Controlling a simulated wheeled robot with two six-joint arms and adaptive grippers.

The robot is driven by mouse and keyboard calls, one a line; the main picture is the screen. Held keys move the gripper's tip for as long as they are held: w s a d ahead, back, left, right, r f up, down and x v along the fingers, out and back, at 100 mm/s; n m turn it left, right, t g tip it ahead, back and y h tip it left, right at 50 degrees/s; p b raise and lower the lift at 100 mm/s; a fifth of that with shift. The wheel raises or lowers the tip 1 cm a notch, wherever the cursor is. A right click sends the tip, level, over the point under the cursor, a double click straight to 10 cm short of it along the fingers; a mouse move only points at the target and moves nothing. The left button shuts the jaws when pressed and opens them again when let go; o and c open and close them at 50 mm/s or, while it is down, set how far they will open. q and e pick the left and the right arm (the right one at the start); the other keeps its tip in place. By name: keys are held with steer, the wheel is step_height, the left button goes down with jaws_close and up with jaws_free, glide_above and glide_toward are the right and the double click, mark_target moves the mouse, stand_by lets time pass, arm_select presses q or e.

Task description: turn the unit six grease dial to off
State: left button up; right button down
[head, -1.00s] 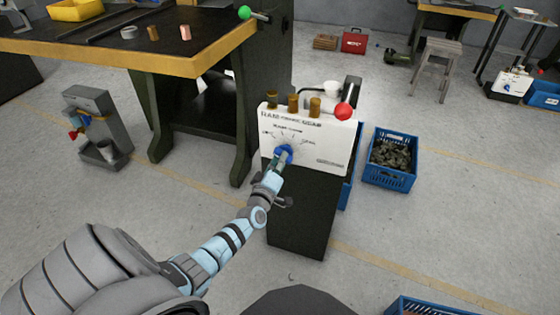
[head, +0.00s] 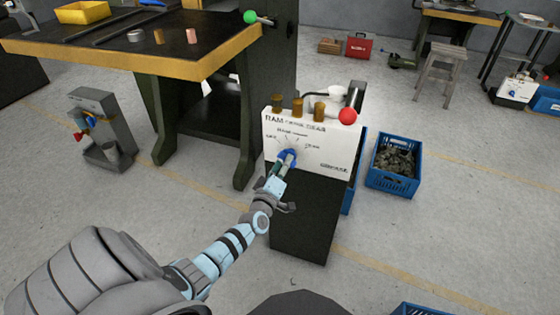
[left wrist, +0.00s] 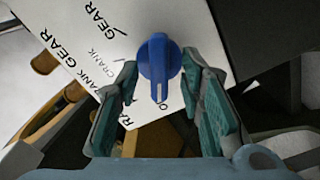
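The blue dial (head: 287,155) is on the white sloped front panel (head: 338,155) of a dark cabinet, with printed labels fanned above it. The left wrist view shows the dial (left wrist: 159,58) close up, with a white mark at its lower end, pointing toward a partly hidden label starting with "O". My left gripper (head: 284,165) is at the dial. In the left wrist view its two green-padded fingers (left wrist: 160,68) stand apart, one on each side of the dial's lower part, with small gaps visible. My right gripper is not in view.
Copper-brown cylinders (head: 298,107) and a red ball knob (head: 347,116) are on top of the cabinet. A blue crate of dark parts (head: 370,180) stands to its right. A workbench (head: 190,68) is at the left.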

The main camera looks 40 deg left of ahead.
arm_select(q)
steer(key=v, duration=1.1)
steer(key=shift+s, duration=0.3)
steer(key=shift+d, duration=0.1)
steer(key=s+d+f+m+g+h, duration=0.25)
steer(key=f+m, duration=0.25)
steer(key=f, duration=0.4)
steer(key=s+d+f+m+g+h, duration=0.2)
steer(key=s+f+m+g, duration=0.15)
steer(key=f, duration=0.65)
steer(key=s+d+f+m+g, duration=0.2)
steer(key=s+f+m+g, duration=0.4)
steer(key=s+f, duration=1.15)
steer(key=s+d+f+m+g, duration=0.1)
steer(key=s+d+g, duration=0.1)
steer(key=s, duration=0.5)
steer(key=s+d+f+m+g, duration=0.1)
steer(key=s+d+g, duration=0.1)
steer(key=s, duration=0.6)
step_height(320, 180, up, 13)
steer(key=p, duration=1.2)
steer(key=shift+w+d+f+p, duration=0.15)
steer(key=shift+w+p, duration=0.2)
steer(key=shift+w, duration=0.05)
